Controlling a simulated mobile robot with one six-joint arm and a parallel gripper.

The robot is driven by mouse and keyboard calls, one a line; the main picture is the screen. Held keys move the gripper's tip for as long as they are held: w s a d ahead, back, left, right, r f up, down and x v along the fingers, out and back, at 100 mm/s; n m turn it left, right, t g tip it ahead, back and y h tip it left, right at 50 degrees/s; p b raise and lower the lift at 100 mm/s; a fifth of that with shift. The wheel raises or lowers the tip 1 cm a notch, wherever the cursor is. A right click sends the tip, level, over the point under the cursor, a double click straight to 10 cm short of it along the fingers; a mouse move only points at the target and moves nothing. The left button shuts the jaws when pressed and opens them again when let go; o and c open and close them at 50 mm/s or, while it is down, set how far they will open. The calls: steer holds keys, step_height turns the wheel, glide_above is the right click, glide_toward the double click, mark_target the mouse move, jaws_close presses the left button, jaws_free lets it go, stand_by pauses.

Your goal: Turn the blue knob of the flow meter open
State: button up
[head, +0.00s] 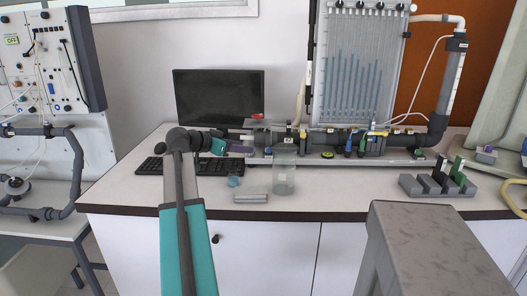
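The pipe rig (400,142) with valves runs along the back of the bench, below an upright manometer board (355,75). A small blue knob (349,148) shows on the front of this pipe run. I cannot tell for certain which part is the flow meter. My arm reaches up from the bottom, and my gripper (246,147) points right near the left end of the rig. It is well left of the blue knob and apart from it. The fingertips are small and overlap the rig behind, so their opening and any contact are unclear.
A keyboard (150,166) and monitor (219,97) are at left. A grey rack (437,187) is at right.

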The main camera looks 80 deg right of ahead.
mark_target(269, 150)
steer(key=x, duration=1.2)
steer(key=shift+f+p, duration=0.15)
steer(key=shift+p, duration=0.25)
steer(key=shift+c, duration=0.5)
jaws_close()
